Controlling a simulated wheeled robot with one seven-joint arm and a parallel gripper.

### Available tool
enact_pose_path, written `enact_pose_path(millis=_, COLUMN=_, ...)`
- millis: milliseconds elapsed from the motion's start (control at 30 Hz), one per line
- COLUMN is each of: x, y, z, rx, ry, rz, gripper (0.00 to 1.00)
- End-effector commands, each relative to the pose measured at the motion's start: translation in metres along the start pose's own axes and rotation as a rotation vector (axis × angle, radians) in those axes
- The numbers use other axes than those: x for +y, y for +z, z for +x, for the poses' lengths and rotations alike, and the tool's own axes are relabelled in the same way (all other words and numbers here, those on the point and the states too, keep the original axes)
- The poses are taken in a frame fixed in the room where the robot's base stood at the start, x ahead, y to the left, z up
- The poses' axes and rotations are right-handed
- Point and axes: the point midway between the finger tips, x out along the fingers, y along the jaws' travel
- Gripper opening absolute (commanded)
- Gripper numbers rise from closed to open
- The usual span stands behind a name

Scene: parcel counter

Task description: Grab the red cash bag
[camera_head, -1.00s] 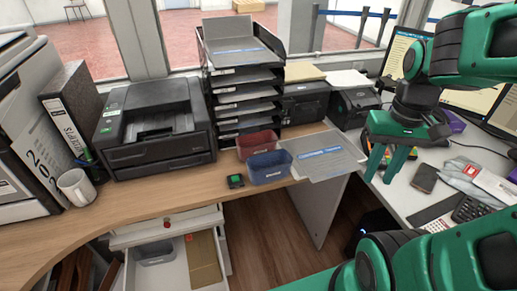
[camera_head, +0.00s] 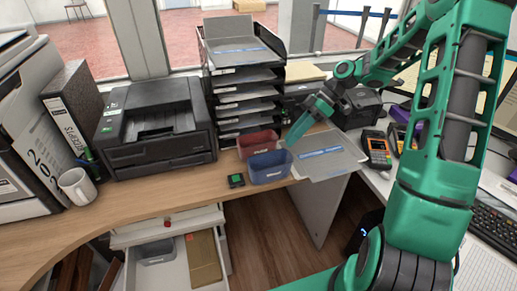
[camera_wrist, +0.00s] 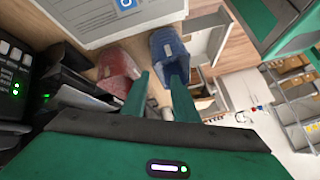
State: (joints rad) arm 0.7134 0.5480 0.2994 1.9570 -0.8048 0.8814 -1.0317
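The red cash bag (camera_head: 258,141) stands on the wooden counter, just behind a blue bag (camera_head: 269,168). In the wrist view the red bag (camera_wrist: 118,68) is left of my fingertips and the blue bag (camera_wrist: 170,48) is just beyond them. My gripper (camera_head: 291,141) hangs to the right of the two bags in the head view, its fingers pointing down and left. The wrist view shows my gripper (camera_wrist: 160,79) with its two green fingers apart and nothing held between them. Whether a finger touches a bag cannot be told.
A stack of black letter trays (camera_head: 245,100) rises behind the bags. A printer (camera_head: 157,130) stands to the left. A grey clipboard-like sheet (camera_head: 325,155) lies right of the bags, with a card terminal (camera_head: 377,150) beyond it. A drawer (camera_head: 180,262) stands open below the counter.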

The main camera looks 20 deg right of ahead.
Motion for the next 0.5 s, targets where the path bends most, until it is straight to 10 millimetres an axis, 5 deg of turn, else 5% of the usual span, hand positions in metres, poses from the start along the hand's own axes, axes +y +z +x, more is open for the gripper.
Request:
enact_pose_path(millis=200, x=0.031, y=-0.012, z=0.005, rx=0.216, ry=-0.027, rz=-0.265, gripper=0.27)
enact_pose_path(millis=500, x=0.044, y=-0.021, z=0.006, rx=0.343, ry=-0.011, rz=-0.420, gripper=0.27)
